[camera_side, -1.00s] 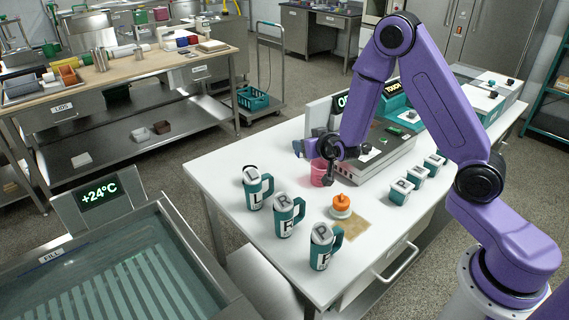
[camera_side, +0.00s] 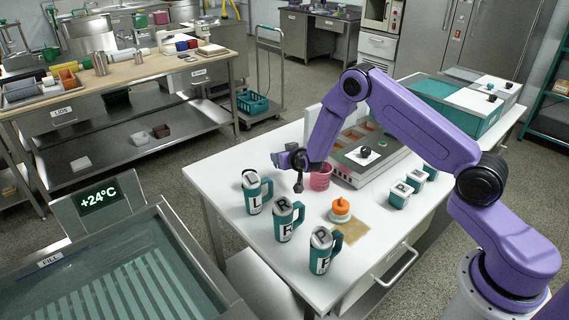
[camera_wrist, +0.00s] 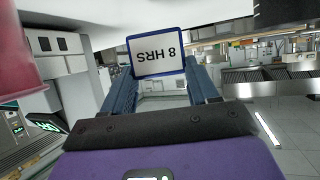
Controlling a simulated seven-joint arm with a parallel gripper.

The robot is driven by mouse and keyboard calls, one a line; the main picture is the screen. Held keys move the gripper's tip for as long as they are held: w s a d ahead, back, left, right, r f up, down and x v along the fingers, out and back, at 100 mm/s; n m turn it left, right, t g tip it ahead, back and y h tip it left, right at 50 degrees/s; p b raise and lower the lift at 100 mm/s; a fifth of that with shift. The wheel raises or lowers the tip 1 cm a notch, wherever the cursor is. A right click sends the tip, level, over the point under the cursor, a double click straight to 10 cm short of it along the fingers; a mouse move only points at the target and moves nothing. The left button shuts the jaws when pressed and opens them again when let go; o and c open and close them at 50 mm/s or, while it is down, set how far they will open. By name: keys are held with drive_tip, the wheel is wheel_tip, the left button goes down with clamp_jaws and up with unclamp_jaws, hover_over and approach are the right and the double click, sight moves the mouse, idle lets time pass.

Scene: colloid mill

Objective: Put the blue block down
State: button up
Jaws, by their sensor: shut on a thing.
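The blue block (camera_wrist: 156,54) is between my fingers in the wrist view. Its face is a white label with a blue rim, reading "8 HRS" upside down. My gripper (camera_wrist: 162,85) is shut on it, with one finger on each side. In the side view my gripper (camera_side: 284,160) is above the white table, left of the pink cup and behind the mug marked L. The block is small and hard to make out there, and I cannot tell whether it touches anything below.
The pink cup (camera_side: 320,179) stands right of my gripper; a pink surface (camera_wrist: 22,45) fills the wrist view's left edge. Teal mugs (camera_side: 287,220), an orange-topped jar (camera_side: 340,208), small teal-white blocks (camera_side: 400,194) and a grey machine (camera_side: 372,160) stand on the white table (camera_side: 222,165).

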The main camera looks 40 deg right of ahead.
drive_tip(key=shift+f, duration=1.4)
drive_tip(key=shift+f, duration=0.6)
drive_tip(key=o, duration=1.3)
drive_tip(key=shift+s, duration=0.1)
drive_tip(key=shift+r, duration=0.6)
drive_tip(key=v, duration=1.2)
